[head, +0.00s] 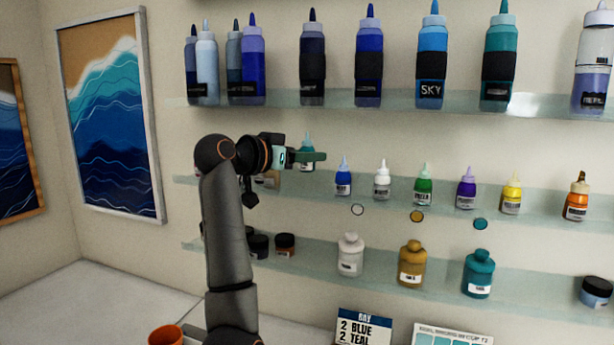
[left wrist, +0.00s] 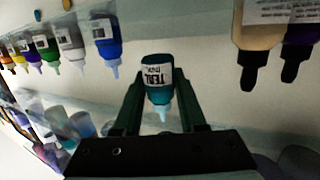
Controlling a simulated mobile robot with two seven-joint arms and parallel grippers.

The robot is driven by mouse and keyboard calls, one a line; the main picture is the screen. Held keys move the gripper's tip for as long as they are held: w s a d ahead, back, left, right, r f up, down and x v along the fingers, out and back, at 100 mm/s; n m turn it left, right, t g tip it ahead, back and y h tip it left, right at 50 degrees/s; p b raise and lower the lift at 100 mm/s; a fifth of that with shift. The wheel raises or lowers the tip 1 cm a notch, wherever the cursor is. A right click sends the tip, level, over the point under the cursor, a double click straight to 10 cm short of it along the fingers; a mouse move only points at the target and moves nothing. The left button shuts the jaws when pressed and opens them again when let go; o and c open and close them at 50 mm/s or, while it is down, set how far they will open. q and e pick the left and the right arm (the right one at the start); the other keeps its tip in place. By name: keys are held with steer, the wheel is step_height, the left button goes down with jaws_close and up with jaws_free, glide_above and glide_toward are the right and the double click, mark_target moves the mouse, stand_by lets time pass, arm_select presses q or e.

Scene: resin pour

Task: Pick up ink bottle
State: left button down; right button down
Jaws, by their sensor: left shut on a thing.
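A small teal ink bottle (head: 307,154) with a pale teal nozzle is at the left part of the middle shelf row in the head view. My left gripper (head: 306,156) is shut around its body. In the left wrist view, the teal bottle (left wrist: 157,77) sits between both fingers of the left gripper (left wrist: 159,90), shown upside down with its label facing the camera. In the head view the bottle stands upright and higher than the neighbouring bottles. A finger hides part of its body. My right gripper is not in view.
On the middle shelf (head: 400,200), a blue bottle (head: 343,182) is closest on the right, then white (head: 382,183), green (head: 423,190) and several more. The glass shelf above (head: 395,103) holds large bottles. The lower shelf holds jars and wide bottles (head: 350,256). An orange cup (head: 166,335) is below.

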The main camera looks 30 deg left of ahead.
mark_target(308, 138)
arm_select(q)
steer(key=s+r, duration=0.1)
steer(key=s+d+r, duration=0.2)
steer(key=r, duration=0.1)
steer(key=shift+r+b, duration=0.1)
steer(key=shift+b, duration=0.2)
steer(key=s+d+r+b, duration=0.2)
steer(key=s+d+r, duration=0.2)
steer(key=s, duration=0.3)
steer(key=shift+s+d, duration=0.15)
steer(key=shift+d, duration=0.55)
steer(key=c, duration=1)
jaws_free()
jaws_close()
